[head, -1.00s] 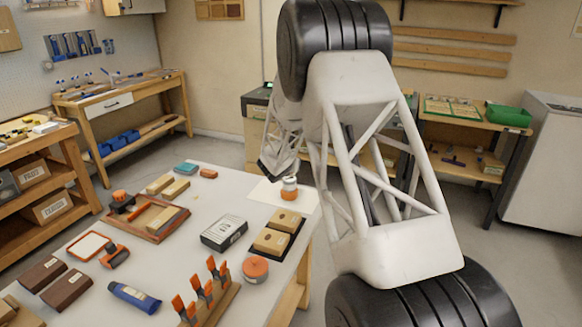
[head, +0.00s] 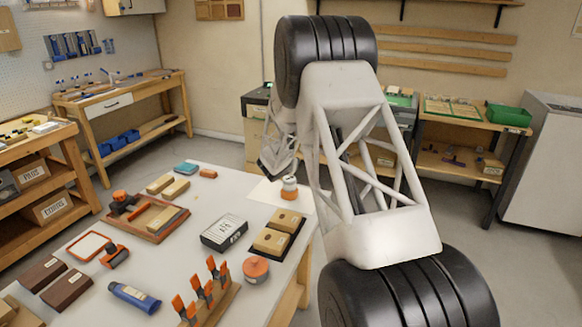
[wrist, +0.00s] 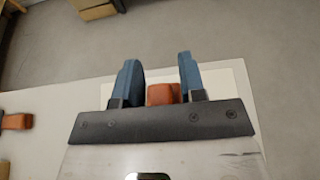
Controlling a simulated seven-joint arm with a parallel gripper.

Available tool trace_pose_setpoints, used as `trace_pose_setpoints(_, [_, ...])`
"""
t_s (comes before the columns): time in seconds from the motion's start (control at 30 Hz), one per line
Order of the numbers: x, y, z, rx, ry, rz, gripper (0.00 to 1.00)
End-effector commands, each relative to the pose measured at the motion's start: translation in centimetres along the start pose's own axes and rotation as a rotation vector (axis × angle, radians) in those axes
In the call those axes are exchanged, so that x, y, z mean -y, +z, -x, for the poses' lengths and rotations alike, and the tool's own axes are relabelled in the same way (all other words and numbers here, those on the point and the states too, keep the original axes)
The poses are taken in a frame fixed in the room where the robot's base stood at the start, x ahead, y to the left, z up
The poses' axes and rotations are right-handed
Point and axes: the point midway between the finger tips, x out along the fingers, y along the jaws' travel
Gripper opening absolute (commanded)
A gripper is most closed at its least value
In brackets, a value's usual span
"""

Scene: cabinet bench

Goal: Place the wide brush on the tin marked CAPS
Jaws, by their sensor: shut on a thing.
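My gripper (wrist: 160,78) has its two blue fingers on either side of an orange piece, which I take to be the handle of the wide brush (wrist: 162,93). The rest of that brush is hidden. In the head view my gripper (head: 276,160) is small and dark, above the far right part of the bench, and its fingertips are not clear. A round orange tin (head: 255,269) stands near the right edge. No CAPS lettering is readable, so I cannot tell which is the marked tin.
A black box with a white label (head: 224,231) and a dark tray (head: 290,247) with two wooden blocks lie near the gripper. A rack of orange clamps (head: 207,295) stands in front. The white sheet (head: 265,191) has bare room. Floor lies beyond the bench edge.

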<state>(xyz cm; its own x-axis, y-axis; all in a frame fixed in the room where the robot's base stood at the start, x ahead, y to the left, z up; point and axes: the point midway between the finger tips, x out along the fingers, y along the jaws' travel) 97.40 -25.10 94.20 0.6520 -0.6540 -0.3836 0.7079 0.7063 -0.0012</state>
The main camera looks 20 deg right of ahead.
Motion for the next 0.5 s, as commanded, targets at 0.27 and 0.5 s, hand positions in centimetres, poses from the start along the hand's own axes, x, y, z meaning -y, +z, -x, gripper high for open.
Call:
trace_pose_setpoints(0.27, [0.0, -1.8, -0.7, 0.001, 0.000, -0.001, 0.15])
trace_pose_setpoints(0.5, [0.0, -1.8, -0.7, 0.000, 0.000, -0.001, 0.15])
